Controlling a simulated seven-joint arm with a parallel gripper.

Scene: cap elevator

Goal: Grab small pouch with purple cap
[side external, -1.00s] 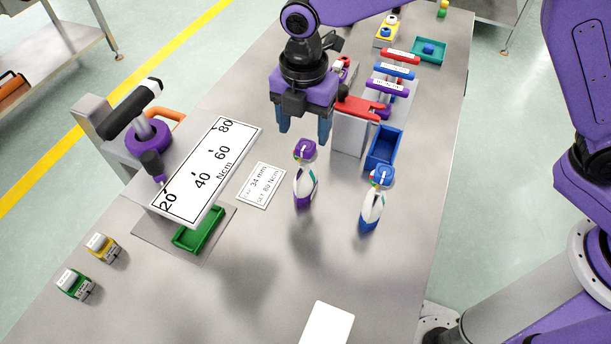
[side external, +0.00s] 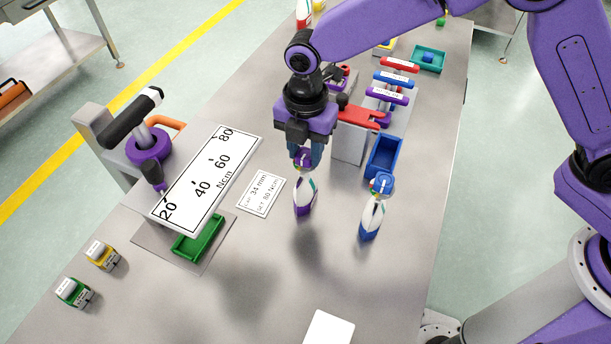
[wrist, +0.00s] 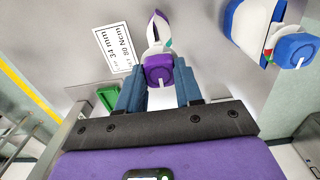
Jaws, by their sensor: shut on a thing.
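The small pouch with the purple cap (side external: 304,196) stands on the table in the side external view, white with purple and teal marks. Its purple cap (wrist: 158,72) shows between my fingers in the wrist view. My gripper (side external: 307,158) points down over the pouch, and its blue fingers are shut on the cap end. The fingers partly hide the cap in the side external view. A second pouch with a blue cap (side external: 372,213) stands to the right, apart from my gripper; it also shows in the wrist view (wrist: 257,28).
A blue tray (side external: 398,158) and a red-topped block (side external: 349,140) stand just behind and right of my gripper. The front table is mostly clear.

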